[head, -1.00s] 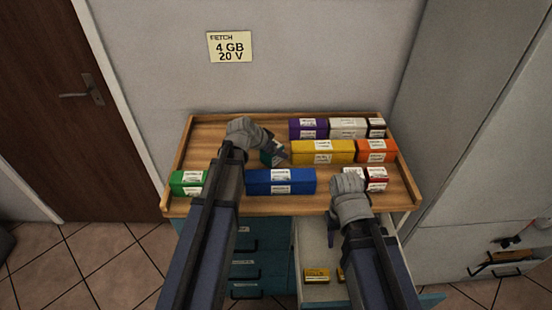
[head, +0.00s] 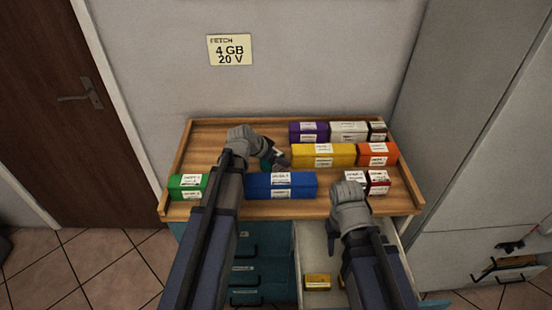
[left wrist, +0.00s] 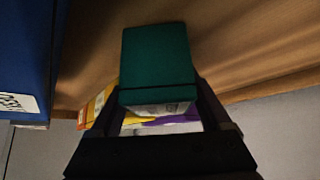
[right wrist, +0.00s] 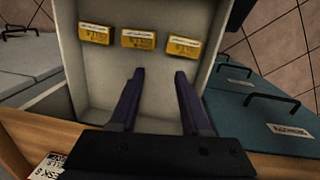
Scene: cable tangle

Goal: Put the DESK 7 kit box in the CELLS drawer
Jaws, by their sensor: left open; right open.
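A dark teal box (left wrist: 155,60) stands between the two fingers of my left gripper (left wrist: 160,98) in the left wrist view; its label is too blurred to read. In the head view my left gripper (head: 276,160) is over the wooden tray top, behind the blue box (head: 280,185), and is open. I cannot read which box is DESK 7. My right gripper (right wrist: 158,73) is open and empty above a pulled-out drawer (right wrist: 95,75). Several small yellow boxes (right wrist: 152,39) lie in that drawer. I cannot read its name.
Yellow (head: 323,155), purple (head: 308,132), orange (head: 377,154), white (head: 348,131) and green (head: 187,187) boxes stand on the tray top (head: 210,140). Teal shut drawers (head: 262,270) are below, left of the open one. A grey cabinet (head: 480,150) stands at right.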

